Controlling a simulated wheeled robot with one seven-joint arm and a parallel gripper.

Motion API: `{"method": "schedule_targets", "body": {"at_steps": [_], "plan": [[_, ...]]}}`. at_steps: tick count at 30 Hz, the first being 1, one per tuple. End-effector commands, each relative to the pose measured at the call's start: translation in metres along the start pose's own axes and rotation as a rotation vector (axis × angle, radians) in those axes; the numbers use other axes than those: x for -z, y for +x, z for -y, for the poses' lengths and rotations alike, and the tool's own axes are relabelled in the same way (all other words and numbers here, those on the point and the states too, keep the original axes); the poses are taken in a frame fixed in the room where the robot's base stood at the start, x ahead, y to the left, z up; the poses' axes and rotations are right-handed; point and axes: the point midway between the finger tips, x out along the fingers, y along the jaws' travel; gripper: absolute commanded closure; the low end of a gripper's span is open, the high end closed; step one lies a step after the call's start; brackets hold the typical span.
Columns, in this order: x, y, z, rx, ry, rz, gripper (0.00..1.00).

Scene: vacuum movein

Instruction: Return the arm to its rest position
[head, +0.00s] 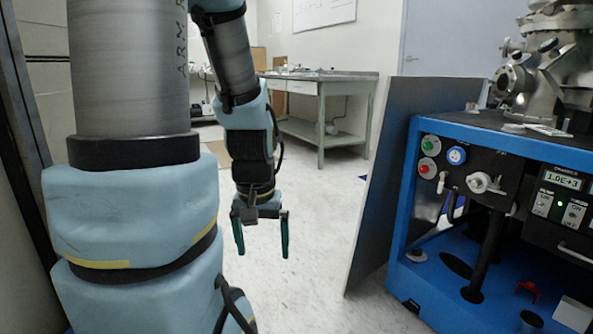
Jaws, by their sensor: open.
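My gripper (262,250) hangs from my arm near the middle of the head view, with its fingers pointing down. The two dark green fingers are apart and nothing shows between them. Only the pale floor (318,215) shows below and around them. My arm comes down from the top of the view, and its thick lower links fill the left side. The gripper is left of the blue machine frame (398,250) and apart from it.
The blue-framed machine on the right carries metal vacuum parts (545,75), knobs and a display (561,179). A grey panel (385,185) stands at its left side. A workbench (320,88) stands at the back. Open floor lies between my arm and the panel.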

Motion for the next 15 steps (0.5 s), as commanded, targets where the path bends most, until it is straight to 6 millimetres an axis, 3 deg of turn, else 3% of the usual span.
{"method": "schedule_targets", "body": {"at_steps": [1, 15], "plan": [[0.004, -0.028, 0.000, 0.000, 0.001, -0.001, 0.04], [0.025, -0.174, -0.001, 0.001, 0.006, -0.003, 0.04]]}}
